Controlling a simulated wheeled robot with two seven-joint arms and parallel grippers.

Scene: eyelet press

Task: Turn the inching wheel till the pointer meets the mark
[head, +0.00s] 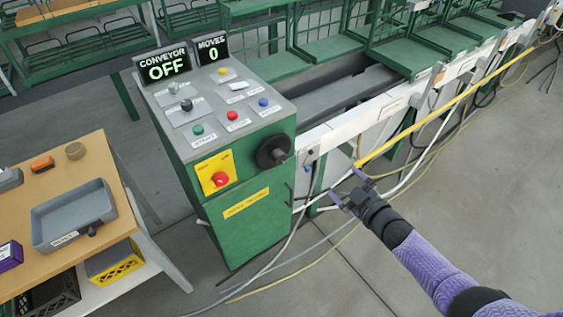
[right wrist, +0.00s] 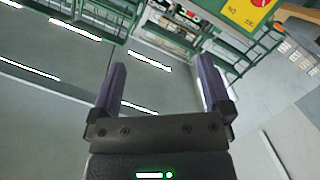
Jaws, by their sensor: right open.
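The black wheel (head: 273,151) sits on the front face of the green control cabinet (head: 234,228), at its upper right. I cannot make out a pointer or a mark on it at this size. My right gripper (head: 345,184) is in front of the machine, right of and a little below the wheel in the head view, apart from it. Its two fingers are spread with nothing between them, as the right wrist view (right wrist: 160,68) also shows. I cannot make out the wheel in the right wrist view. My left gripper is not in view.
A red stop button (head: 220,179) on a yellow plate sits left of the wheel. Displays on top read CONVEYOR OFF (head: 165,66) and MOVES 0 (head: 212,47). A yellow rail (head: 440,118) runs behind my gripper. A wooden bench (head: 92,170) stands left. Cables cross the floor.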

